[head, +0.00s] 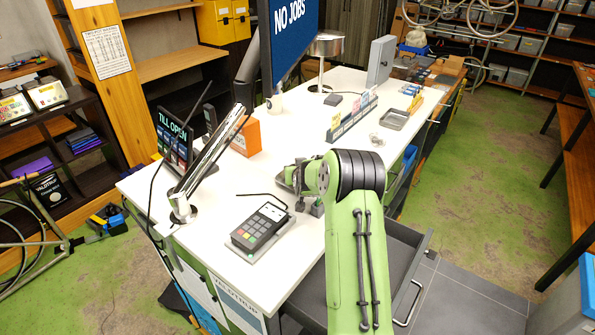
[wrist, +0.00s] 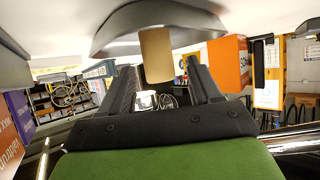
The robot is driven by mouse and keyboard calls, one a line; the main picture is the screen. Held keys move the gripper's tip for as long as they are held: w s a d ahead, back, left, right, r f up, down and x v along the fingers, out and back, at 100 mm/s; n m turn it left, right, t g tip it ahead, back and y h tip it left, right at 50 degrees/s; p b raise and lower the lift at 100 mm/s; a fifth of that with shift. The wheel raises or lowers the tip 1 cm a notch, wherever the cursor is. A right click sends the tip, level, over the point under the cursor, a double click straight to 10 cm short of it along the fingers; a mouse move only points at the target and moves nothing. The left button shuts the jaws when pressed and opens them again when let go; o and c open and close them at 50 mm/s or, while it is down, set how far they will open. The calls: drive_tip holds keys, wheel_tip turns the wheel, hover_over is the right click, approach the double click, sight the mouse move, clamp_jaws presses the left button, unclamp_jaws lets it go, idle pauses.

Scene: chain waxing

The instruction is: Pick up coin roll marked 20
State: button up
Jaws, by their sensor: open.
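A tan paper-wrapped cylinder, which looks like a coin roll (wrist: 156,55), shows in the wrist view against a grey tray (wrist: 120,30). No marking on it is readable. My gripper (wrist: 163,80) is open, with one dark finger on each side of the roll's lower end in that picture. I cannot tell whether the fingers touch it. The roll cannot be made out there.
A card terminal (head: 259,227) stands left of my gripper on the white counter (head: 220,205). A labelled rack (head: 352,118) and another tray (head: 394,119) lie farther back. An open drawer (head: 385,250) is below right.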

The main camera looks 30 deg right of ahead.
drive_tip(key=shift+w, duration=0.1)
drive_tip(key=shift+s, duration=0.2)
drive_tip(key=shift+c, duration=1.9)
clamp_jaws()
